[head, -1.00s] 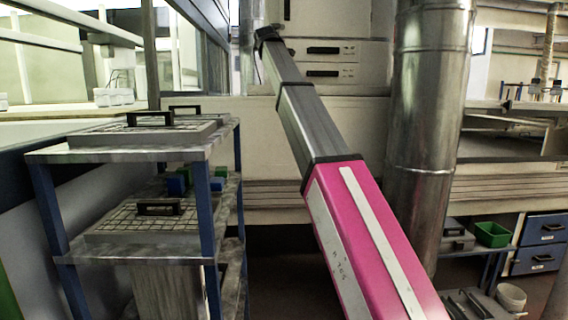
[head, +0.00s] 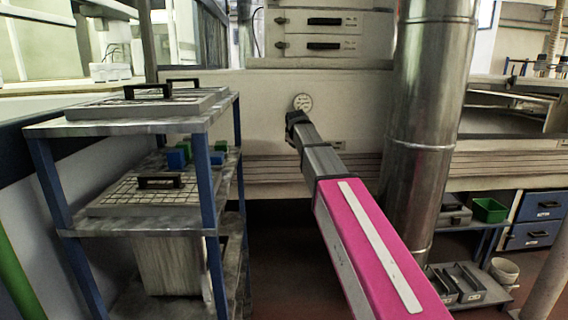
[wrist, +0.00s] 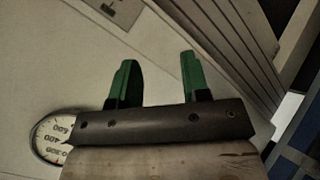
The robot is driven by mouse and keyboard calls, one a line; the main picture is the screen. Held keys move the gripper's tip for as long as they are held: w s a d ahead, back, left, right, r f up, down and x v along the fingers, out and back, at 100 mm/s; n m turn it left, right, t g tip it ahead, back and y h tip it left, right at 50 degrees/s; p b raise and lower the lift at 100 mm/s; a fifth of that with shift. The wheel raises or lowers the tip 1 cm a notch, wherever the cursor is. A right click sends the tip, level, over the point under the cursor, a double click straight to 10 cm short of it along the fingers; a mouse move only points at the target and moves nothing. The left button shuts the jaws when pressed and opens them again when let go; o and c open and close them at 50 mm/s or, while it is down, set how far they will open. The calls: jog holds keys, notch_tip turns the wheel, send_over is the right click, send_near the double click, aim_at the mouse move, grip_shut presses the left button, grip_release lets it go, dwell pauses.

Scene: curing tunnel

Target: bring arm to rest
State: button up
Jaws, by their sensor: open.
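My arm, pink and grey, reaches from the lower right of the head view toward the pale tunnel wall (head: 262,125). In the wrist view my gripper (wrist: 156,80) has its two green fingers apart with nothing between them. In the head view the end of my arm is small and its fingers cannot be made out. A round dial gauge (head: 303,102) on the wall shows just above the arm's end. The gauge also shows at the lower left of the wrist view (wrist: 49,136).
A blue-posted shelf rack (head: 130,125) with trays and small blue and green blocks stands at the left. A thick metal duct (head: 425,110) rises right of my arm. A green bin (head: 489,210) and blue drawers (head: 538,220) are at the right.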

jog(key=s+d+f+m+g, duration=0.25)
jog(key=s+f, duration=0.35)
jog(key=f, duration=0.3)
jog(key=s+d+f+m+g, duration=0.1)
jog(key=s+d+f, duration=0.2)
jog(key=s+f, duration=0.35)
jog(key=s+d+f+m+g, duration=0.1)
jog(key=s+d+f+m, duration=0.2)
jog(key=f, duration=0.7)
jog(key=s+d+f+m+g, duration=0.2)
jog(key=s+f, duration=0.6)
jog(key=s, duration=0.3)
jog(key=s+d+f+m+g, duration=0.2)
jog(key=s+f, duration=0.5)
jog(key=s, duration=0.4)
jog(key=shift+s+d+f+g+y, duration=0.3)
jog(key=shift+d+f+g, duration=0.05)
jog(key=shift+d+g, duration=0.2)
